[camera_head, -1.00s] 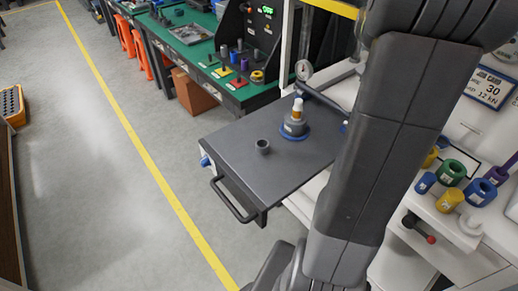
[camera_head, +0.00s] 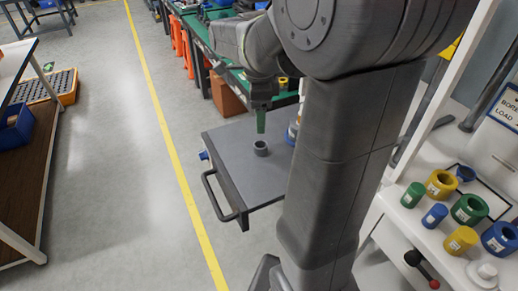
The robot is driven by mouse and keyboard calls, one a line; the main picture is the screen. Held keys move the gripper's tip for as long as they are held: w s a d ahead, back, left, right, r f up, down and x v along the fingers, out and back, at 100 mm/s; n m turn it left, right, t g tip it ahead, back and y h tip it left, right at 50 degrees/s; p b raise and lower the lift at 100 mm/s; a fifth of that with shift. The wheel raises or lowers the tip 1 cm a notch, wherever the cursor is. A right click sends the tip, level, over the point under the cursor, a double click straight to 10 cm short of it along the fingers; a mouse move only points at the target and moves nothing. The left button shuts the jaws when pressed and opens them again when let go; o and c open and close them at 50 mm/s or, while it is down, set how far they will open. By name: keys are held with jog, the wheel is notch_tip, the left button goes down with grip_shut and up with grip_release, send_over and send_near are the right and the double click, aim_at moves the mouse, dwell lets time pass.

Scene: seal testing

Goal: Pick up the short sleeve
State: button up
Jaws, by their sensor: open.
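A short dark grey sleeve (camera_head: 261,149), a hollow ring, stands upright on the grey slide-out table (camera_head: 226,150) near its left side. My gripper (camera_head: 261,130) points down just above and behind the sleeve, with green fingertips. It looks apart from the sleeve and holds nothing that I can see. The two fingers overlap from this angle, so the gap between them does not show. A blue-and-white fixture (camera_head: 293,130) on the table is mostly hidden behind my arm.
Yellow, blue and green sleeves (camera_head: 468,208) stand on a white shelf at the right, near a lever with a red knob (camera_head: 434,284). A green workbench (camera_head: 202,35) stands behind the table. The floor left of the table's handle (camera_head: 215,200) is clear.

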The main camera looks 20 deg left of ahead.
aim_at(260, 143)
jog(key=f, duration=1)
jog(key=shift+w+f, duration=0.25)
jog(key=c, duration=1.1)
